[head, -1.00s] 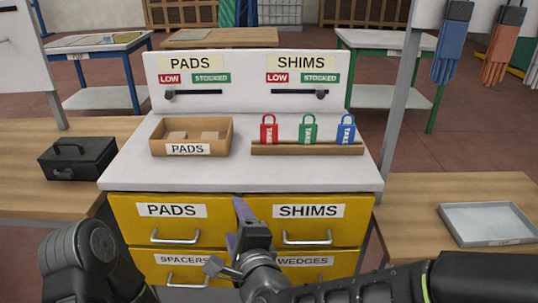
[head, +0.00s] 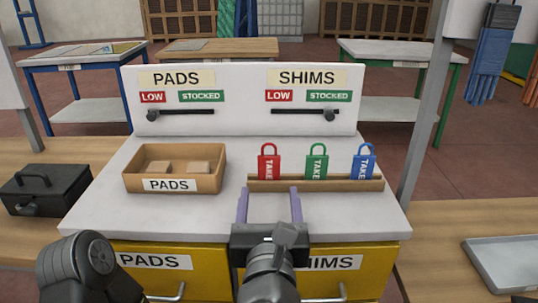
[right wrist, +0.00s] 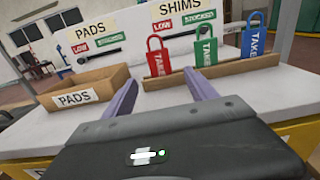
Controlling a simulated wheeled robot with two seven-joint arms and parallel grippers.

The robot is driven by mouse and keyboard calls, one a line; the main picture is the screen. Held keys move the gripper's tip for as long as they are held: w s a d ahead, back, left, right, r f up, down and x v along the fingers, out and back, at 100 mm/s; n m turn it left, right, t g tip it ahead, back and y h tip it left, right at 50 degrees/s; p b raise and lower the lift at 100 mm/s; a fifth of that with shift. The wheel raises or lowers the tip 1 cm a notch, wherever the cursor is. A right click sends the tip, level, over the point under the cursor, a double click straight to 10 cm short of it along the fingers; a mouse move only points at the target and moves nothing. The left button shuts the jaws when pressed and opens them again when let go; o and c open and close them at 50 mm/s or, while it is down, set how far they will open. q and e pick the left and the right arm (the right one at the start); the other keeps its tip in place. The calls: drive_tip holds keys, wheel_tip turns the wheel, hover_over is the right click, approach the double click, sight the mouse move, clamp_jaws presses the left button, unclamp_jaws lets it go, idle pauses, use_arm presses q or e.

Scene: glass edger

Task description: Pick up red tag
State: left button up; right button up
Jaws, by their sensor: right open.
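The red tag (head: 269,163), a padlock-shaped piece with "TAKE" lettering, stands upright at the left end of a wooden rack (head: 330,184). It also shows in the right wrist view (right wrist: 158,62), beyond and between my fingers. A green tag (head: 316,163) and a blue tag (head: 363,162) stand to its right in the same rack. My right gripper (head: 269,192) is open and empty, its two purple fingers pointing toward the rack, just in front of and below the red tag; it also shows in the right wrist view (right wrist: 163,92). My left gripper is out of view.
A cardboard box (head: 132,183) labelled PADS, with several blocks in it, stands left of the rack. A panel with two sliders (head: 240,121) rises behind. Yellow drawers (head: 205,256) are below the white top (head: 120,220). A black case (head: 45,192) sits left, a grey tray (head: 505,262) right.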

sight(269, 169)
drive_tip(key=shift+w, duration=0.55)
drive_tip(key=shift+s, duration=0.3)
drive_tip(key=shift+w+p, duration=0.7)
drive_tip(key=shift+w, duration=2.85)
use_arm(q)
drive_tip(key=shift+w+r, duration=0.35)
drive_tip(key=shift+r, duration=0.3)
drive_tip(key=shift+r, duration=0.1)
use_arm(e)
drive_tip(key=shift+w+r, duration=0.15)
drive_tip(key=shift+w, duration=0.25)
drive_tip(key=w+p, duration=0.1)
drive_tip(key=w, duration=0.2)
drive_tip(key=shift+w+p, duration=0.3)
drive_tip(key=shift+p, duration=0.05)
drive_tip(key=shift+w, duration=0.4)
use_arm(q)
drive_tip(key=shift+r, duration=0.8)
